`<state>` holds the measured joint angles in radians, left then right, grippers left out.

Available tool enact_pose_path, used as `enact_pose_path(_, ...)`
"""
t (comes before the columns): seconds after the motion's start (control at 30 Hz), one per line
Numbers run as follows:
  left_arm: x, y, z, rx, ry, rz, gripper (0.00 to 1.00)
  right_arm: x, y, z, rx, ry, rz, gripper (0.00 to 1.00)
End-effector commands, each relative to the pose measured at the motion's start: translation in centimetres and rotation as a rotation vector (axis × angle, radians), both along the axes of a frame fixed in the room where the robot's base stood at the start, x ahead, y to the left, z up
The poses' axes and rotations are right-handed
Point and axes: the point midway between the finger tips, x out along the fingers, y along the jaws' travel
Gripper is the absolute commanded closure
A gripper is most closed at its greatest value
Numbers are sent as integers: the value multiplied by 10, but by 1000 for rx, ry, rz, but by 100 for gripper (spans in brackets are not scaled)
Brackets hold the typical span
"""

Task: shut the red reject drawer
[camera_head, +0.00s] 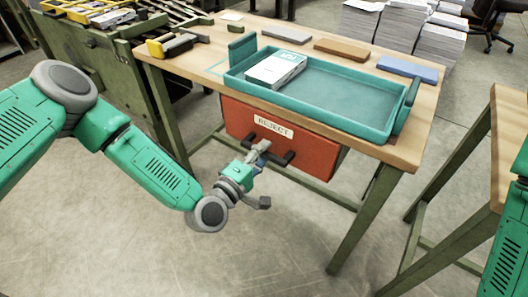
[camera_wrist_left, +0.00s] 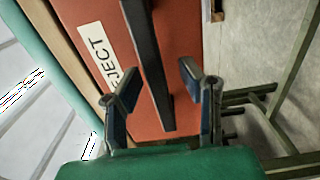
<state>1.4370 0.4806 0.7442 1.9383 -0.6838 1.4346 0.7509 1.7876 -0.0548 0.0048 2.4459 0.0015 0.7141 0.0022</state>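The red reject drawer (camera_head: 237,118) hangs under the wooden table, with a white REJECT label (camera_head: 273,128) and a dark bar handle (camera_head: 280,158) on its front. How far it stands out is hard to tell. My left gripper (camera_head: 262,148) is at the handle, in front of the drawer. In the left wrist view, the two fingers of the gripper (camera_wrist_left: 157,82) are apart, with the dark handle (camera_wrist_left: 150,60) running between them and a gap on each side. My right gripper is out of view; only part of my right arm shows.
A teal tray (camera_head: 350,118) with a white packet (camera_head: 276,70) stands on the table (camera_head: 405,150) above the drawer. Green table legs (camera_head: 365,218) stand to the right of the drawer. Another wooden table (camera_head: 508,130) is at the right. The floor in front is clear.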

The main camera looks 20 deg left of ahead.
Motion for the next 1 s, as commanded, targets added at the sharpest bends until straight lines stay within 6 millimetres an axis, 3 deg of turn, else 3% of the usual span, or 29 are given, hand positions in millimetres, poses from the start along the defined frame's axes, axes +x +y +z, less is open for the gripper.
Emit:
enact_pose_path(0.5, -91, 34, -2, 0, 6, 0, 66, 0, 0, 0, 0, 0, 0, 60)
enact_pose_path(0.7, -106, 40, -2, -1, 4, 1, 66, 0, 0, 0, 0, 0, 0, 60)
enact_pose_path(1.0, -108, 40, -2, 0, 3, 1, 66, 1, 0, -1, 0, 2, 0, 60)
